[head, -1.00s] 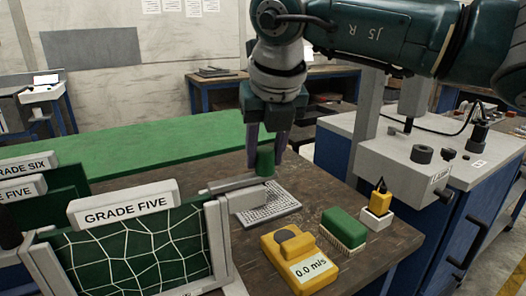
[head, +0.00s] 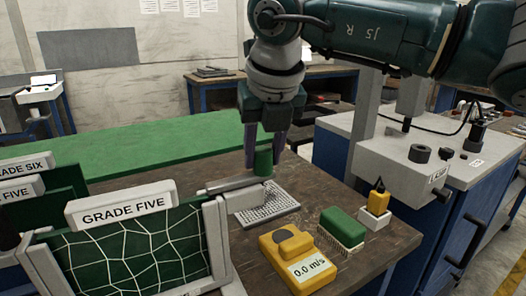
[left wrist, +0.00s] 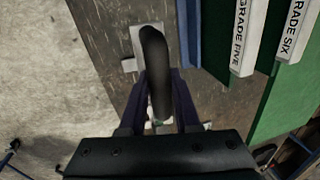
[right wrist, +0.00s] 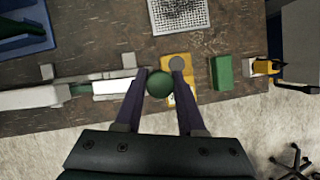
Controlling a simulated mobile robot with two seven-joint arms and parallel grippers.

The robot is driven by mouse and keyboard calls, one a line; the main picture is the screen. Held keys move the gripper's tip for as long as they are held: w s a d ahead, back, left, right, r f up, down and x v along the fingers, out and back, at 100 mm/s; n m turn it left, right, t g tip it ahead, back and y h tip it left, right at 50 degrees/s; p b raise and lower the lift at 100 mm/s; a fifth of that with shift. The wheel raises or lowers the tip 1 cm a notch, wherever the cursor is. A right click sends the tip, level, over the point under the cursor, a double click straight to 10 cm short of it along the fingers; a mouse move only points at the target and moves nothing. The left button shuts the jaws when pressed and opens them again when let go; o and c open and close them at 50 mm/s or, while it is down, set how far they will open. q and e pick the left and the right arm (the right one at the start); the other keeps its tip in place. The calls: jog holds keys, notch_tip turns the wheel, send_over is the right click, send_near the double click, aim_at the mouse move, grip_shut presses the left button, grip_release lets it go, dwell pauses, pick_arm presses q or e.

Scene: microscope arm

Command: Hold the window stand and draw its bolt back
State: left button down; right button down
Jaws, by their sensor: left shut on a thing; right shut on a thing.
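The window stand is a grey frame (head: 218,240) around a dark green panel with a pale crack pattern, labelled "GRADE FIVE". Its grey bolt (head: 232,184) lies level at the frame's upper right and shows as a whitish rod in the right wrist view (right wrist: 115,87). My right gripper (head: 264,158) points down, shut on the bolt's green knob (right wrist: 160,85). In the left wrist view my left gripper (left wrist: 158,88) is shut on a black handle (left wrist: 155,60). The join between handle and stand is hidden. My left gripper does not show clearly in the head view.
A yellow meter (head: 296,258) reading 0.0 m/s, a green brush (head: 342,228) and a small yellow tool in a white holder (head: 376,210) stand right of the stand. A perforated plate (head: 268,202) lies behind the bolt. Green-backed grade boards (head: 62,195) stand at left.

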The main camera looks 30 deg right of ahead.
jog(key=shift+s+d, duration=0.1)
jog(key=shift+d, duration=1.35)
jog(key=c, duration=0.5)
grip_release()
jog(key=shift+r, duration=0.1)
jog(key=v, duration=1.2)
